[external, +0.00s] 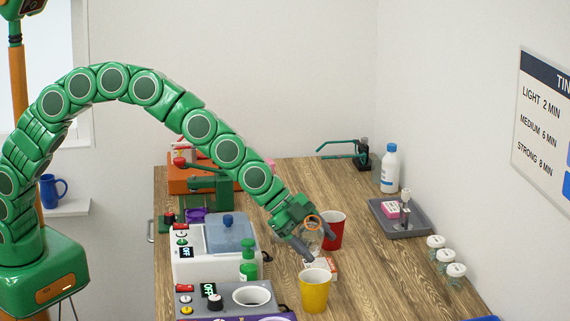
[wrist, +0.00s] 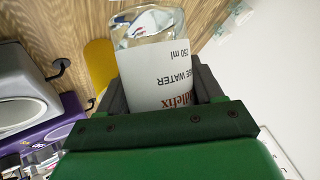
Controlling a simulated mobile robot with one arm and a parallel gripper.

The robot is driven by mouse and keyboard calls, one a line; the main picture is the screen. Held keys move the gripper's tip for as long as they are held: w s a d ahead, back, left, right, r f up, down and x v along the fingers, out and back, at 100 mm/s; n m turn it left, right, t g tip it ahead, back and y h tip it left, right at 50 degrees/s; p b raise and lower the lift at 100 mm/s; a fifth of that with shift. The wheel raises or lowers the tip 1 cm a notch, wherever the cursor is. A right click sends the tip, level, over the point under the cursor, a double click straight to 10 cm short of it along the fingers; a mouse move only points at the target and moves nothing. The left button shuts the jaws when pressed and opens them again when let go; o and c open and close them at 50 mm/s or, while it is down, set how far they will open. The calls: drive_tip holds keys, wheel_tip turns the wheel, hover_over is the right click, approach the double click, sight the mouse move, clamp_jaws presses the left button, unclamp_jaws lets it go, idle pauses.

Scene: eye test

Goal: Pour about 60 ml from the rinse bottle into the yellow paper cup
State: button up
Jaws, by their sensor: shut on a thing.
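The rinse bottle, clear with a white label, is held in my gripper (external: 318,242). In the wrist view the bottle (wrist: 160,75) sits between both fingers, its label reading "250 ml" and part of "RINSE WATER". Its clear end points away from my palm; its mouth and liquid level are not clear. In the external view the bottle is mostly hidden by my gripper. The yellow paper cup (external: 315,291) stands upright on the table just below and in front of my gripper. In the wrist view the yellow cup (wrist: 99,62) is partly hidden behind the bottle.
A red cup (external: 335,229) stands close behind my gripper. A green pump bottle (external: 248,262) and a grey machine with a round well (external: 225,300) are left of the yellow cup. A grey tray (external: 405,229) and several small jars (external: 445,255) are right. Bare wooden table lies between.

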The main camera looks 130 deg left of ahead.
drive_tip(key=shift+a+r+n+t+h, duration=0.15)
drive_tip(key=shift+r+n+t+h, duration=0.3)
drive_tip(key=shift+t, duration=0.25)
drive_tip(key=shift+a+f+n+t+h, duration=0.1)
drive_tip(key=shift+f+n+t+h, duration=0.15)
drive_tip(key=shift+f+t+h, duration=0.3)
idle(0.4)
drive_tip(key=shift+f, duration=0.15)
drive_tip(key=shift+a, duration=0.1)
drive_tip(key=shift+s+f+n+t+h, duration=0.1)
drive_tip(key=shift+s+n+t+h, duration=0.05)
drive_tip(key=shift+n+t+h, duration=0.2)
drive_tip(key=shift+s+a+n+t+h, duration=0.1)
drive_tip(key=shift+a+n+t+h, duration=0.2)
drive_tip(key=shift+n+t+h, duration=0.4)
idle(0.7)
